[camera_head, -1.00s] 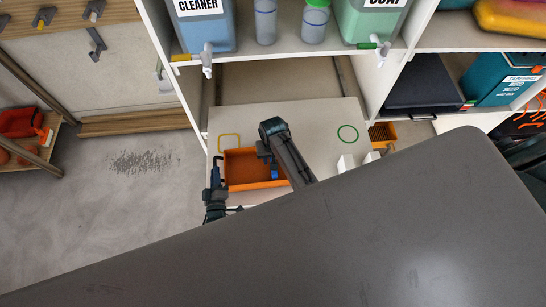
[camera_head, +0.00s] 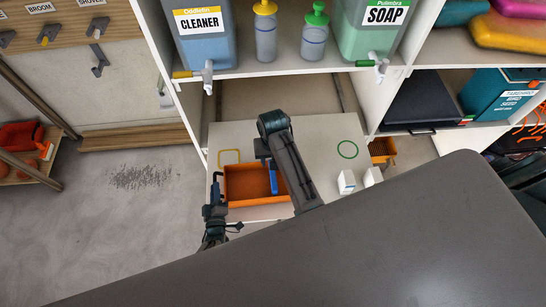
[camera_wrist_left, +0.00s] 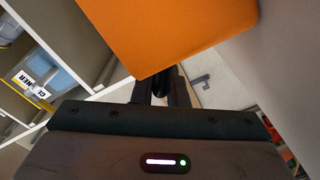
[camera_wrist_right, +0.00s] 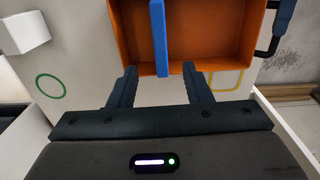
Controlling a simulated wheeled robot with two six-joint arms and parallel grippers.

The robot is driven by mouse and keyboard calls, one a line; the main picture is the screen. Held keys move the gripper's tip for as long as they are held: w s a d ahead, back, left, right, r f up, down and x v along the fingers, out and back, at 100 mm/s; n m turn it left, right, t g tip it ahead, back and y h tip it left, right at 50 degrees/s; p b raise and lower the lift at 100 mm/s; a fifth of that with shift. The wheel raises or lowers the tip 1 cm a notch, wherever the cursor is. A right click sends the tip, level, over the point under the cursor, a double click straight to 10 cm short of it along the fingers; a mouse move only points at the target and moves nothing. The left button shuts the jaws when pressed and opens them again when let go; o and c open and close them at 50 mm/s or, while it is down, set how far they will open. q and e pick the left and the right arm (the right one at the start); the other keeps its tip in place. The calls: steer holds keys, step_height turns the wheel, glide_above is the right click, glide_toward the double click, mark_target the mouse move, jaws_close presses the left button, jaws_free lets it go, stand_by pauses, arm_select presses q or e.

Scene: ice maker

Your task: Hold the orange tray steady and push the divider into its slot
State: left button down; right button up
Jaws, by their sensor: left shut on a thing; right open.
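The orange tray (camera_head: 235,183) sits on the light worktop below the shelf. A blue divider (camera_head: 273,177) stands across the inside of the tray; it also shows in the right wrist view (camera_wrist_right: 158,35). Whether it is fully seated cannot be told.
A yellow square outline (camera_head: 229,157) and a green ring (camera_head: 347,149) mark the worktop. Two small white containers (camera_head: 346,181) stand at its right. Cleaner (camera_head: 203,35) and soap (camera_head: 369,35) jugs stand on the shelf above. A grey surface (camera_head: 330,250) fills the foreground.

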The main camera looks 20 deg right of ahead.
steer(key=shift+r, duration=0.6)
step_height(320, 180, up, 7)
stand_by(0.4)
arm_select(q)
steer(key=c, duration=1.4)
jaws_free()
steer(key=shift+o, duration=0.2)
steer(key=p+v, duration=0.1)
steer(key=v, duration=1.8)
arm_select(e)
steer(key=shift+r, duration=0.5)
arm_select(q)
steer(key=shift+f, duration=0.1)
